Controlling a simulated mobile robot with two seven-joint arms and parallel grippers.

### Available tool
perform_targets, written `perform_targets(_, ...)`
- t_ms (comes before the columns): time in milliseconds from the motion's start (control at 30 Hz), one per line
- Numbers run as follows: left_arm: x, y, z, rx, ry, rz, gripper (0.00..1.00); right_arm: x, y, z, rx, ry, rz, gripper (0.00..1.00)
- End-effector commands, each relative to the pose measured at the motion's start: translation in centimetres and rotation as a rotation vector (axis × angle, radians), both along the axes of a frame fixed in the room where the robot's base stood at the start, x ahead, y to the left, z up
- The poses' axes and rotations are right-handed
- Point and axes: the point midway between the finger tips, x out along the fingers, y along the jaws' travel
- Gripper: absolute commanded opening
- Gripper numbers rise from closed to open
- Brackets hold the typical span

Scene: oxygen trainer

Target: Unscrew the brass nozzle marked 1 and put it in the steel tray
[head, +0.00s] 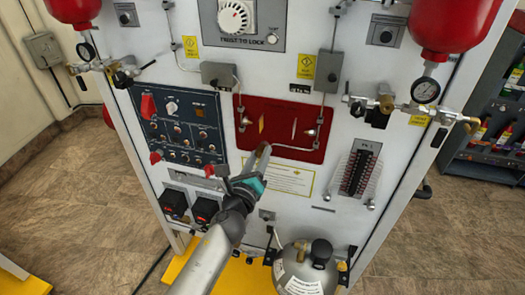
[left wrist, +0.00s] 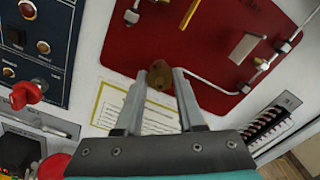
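My left gripper (head: 263,152) is in front of the lower edge of the red panel (head: 280,143). In the left wrist view its two fingers (left wrist: 159,80) close on a small brass piece (left wrist: 159,74), which looks like the brass nozzle. The brass also shows at the fingertips in the head view, apart from the panel's fittings. No mark 1 can be read on it. A left fitting (head: 243,122) and a right fitting (head: 310,132) show on the red panel. I do not see the steel tray. My right gripper is out of view.
A blue switch panel (head: 182,128) stands left of the red panel, with red knobs. A gas cylinder (head: 308,270) stands below at the right. Gauges with valves hang at both upper sides. A shelf rack (head: 492,140) is at the far right. Tiled floor is clear at both sides.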

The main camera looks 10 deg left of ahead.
Motion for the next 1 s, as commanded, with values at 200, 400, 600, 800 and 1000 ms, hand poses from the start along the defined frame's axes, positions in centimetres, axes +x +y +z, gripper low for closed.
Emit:
perform_targets(200,-0.01,-0.02,-0.01,-0.001,0.0,0.0,0.08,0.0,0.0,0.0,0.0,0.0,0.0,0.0)
perform_targets(400,-0.01,-0.02,-0.01,-0.001,0.0,0.0,0.0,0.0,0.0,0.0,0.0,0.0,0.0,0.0)
perform_targets(600,-0.03,-0.06,-0.04,-0.213,0.007,-0.001,0.0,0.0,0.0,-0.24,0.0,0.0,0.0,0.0)
perform_targets(800,-0.03,-0.01,-0.02,-0.305,0.01,0.0,0.0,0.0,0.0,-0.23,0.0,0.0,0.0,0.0)
perform_targets(1000,-0.04,-0.02,-0.03,-0.336,0.011,0.0,0.0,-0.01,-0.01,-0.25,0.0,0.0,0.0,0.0)
